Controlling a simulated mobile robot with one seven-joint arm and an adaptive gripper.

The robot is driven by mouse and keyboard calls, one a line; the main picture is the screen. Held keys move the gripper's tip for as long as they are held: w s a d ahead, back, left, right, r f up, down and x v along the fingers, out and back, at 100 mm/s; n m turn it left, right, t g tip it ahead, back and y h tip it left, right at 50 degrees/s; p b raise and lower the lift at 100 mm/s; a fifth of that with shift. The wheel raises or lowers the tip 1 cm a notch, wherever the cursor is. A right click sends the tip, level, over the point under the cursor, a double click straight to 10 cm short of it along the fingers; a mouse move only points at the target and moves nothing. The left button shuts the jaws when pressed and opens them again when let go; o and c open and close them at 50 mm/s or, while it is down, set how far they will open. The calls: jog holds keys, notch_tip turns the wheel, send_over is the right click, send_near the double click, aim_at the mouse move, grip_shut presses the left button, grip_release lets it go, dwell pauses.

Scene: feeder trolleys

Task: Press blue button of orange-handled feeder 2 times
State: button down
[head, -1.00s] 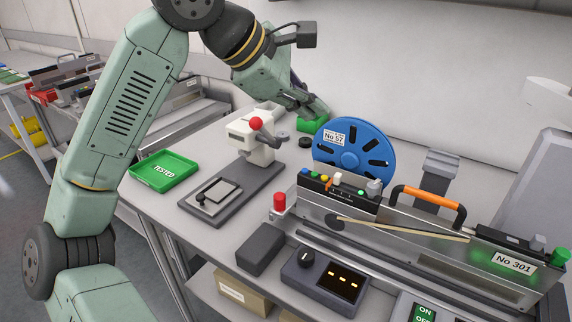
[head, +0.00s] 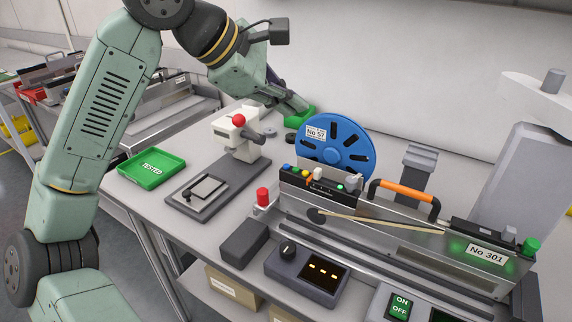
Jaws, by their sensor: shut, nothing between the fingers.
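The orange-handled feeder stands on the table at the right, labelled No 301. Its orange handle (head: 403,190) arches over the metal body (head: 350,222). A row of coloured buttons sits on its left top end; the blue button (head: 286,167) is the leftmost, beside green, yellow and orange ones. A blue reel (head: 333,153) marked No 57 stands just behind the buttons. My gripper (head: 303,106) is at the back of the table, above and behind the reel, clear of the buttons. It is shut and looks empty; its fingertips are small and hard to make out.
A white press with a red knob (head: 238,120) stands left of the feeder. A green TESTED tray (head: 151,168) lies at the left.

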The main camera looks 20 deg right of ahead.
jog(key=b, duration=0.6)
send_over(288, 170)
jog(key=shift+f, duration=4.3)
jog(key=shift+f+b, duration=0.45)
jog(key=shift+b, duration=0.1)
jog(key=shift+f+b, duration=0.3)
jog(key=shift+r, duration=0.1)
jog(key=shift+r+p, duration=0.55)
jog(key=shift+r, duration=0.15)
notch_tip(288, 170, up, 5)
jog(key=p, duration=0.3)
jog(key=shift+p, duration=0.3)
